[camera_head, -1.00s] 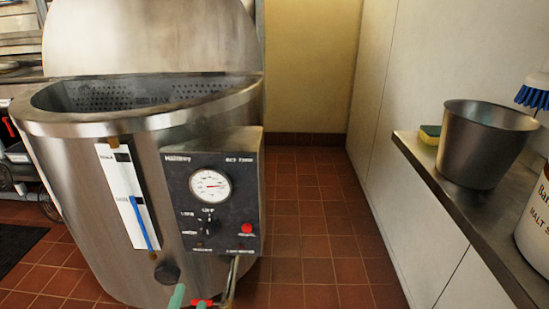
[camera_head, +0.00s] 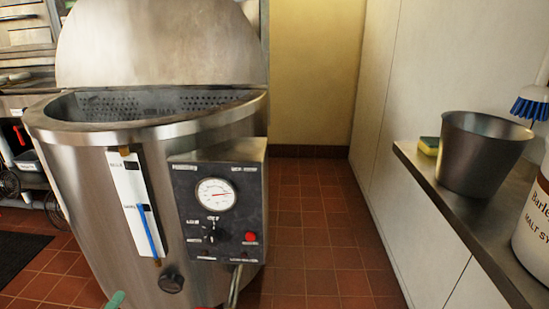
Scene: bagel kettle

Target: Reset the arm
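The large steel kettle (camera_head: 115,190) stands on the left with its lid (camera_head: 160,45) raised at the back. Its control box (camera_head: 217,212) carries a round dial (camera_head: 214,194) and a red button (camera_head: 250,238). A white gauge strip with a blue line (camera_head: 134,205) is on its front. A green piece (camera_head: 115,300) and a bit of red show at the bottom edge, mostly cut off. Neither of my grippers and neither arm can be made out in this view.
A steel shelf (camera_head: 425,195) on the right holds a metal bucket (camera_head: 480,155), a yellow-green sponge (camera_head: 429,146), a blue-bristled brush (camera_head: 531,108) and a white malt syrup tub (camera_head: 535,230). The red tiled floor (camera_head: 310,220) between kettle and shelf is clear. A dark mat (camera_head: 20,260) lies at left.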

